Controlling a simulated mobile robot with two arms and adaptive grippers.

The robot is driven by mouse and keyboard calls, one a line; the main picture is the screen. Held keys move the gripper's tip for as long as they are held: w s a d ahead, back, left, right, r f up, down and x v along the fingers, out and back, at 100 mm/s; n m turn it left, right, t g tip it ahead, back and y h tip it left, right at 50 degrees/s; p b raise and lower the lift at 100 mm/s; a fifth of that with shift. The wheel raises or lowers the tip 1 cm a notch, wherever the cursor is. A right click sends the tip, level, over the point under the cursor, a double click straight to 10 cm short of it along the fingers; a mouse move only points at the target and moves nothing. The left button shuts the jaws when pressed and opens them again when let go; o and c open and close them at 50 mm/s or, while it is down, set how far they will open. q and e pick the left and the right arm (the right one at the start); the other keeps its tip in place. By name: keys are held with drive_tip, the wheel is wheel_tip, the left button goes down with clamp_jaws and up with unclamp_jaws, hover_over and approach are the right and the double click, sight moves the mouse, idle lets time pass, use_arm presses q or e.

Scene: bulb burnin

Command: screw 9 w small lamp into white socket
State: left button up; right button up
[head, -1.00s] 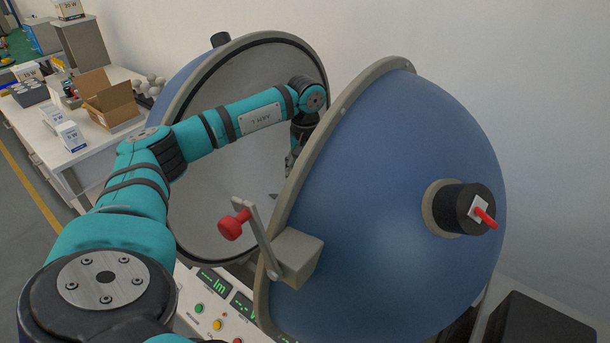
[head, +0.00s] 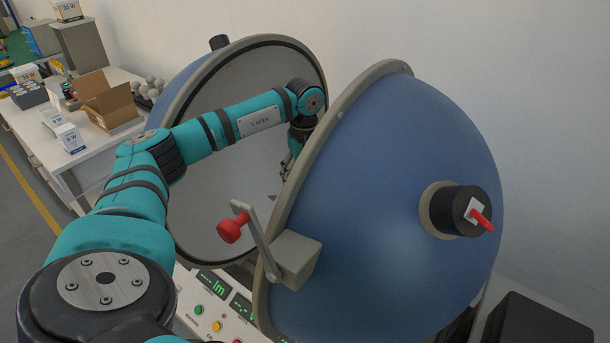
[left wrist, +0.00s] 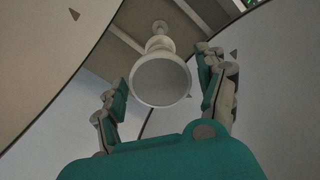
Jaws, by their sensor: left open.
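My left gripper (head: 285,168) is inside the open sphere, partly hidden behind the near half. In the left wrist view its two fingers (left wrist: 163,85) are spread open. A white lamp (left wrist: 161,80) with a round greyish face shows between and just beyond them. The fingers appear apart from it on both sides. It narrows behind to a neck, in line with a small white round piece (left wrist: 160,26), likely the white socket. I cannot tell how far the lamp sits in it. No wattage mark is readable. The lamp is hidden in the head view. My right gripper is out of view.
The blue near half-sphere (head: 400,200) and far half-sphere (head: 235,150) stand close around my left arm. A red-knobbed latch (head: 232,231) sticks out from the near rim. A control panel (head: 212,300) lies below. A side table holds an open carton (head: 108,103) and small boxes.

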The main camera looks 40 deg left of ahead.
use_arm(q)
drive_tip(key=n, duration=0.4)
drive_tip(key=shift+n+p, duration=0.3)
drive_tip(key=shift+n, duration=0.1)
drive_tip(key=n, duration=0.4)
drive_tip(key=shift+a+n+p, duration=0.1)
drive_tip(key=shift+n+p, duration=0.2)
drive_tip(key=shift+p, duration=0.1)
drive_tip(key=n+p, duration=0.1)
drive_tip(key=n, duration=0.9)
drive_tip(key=shift+a+p, duration=0.15)
drive_tip(key=shift+p, duration=0.15)
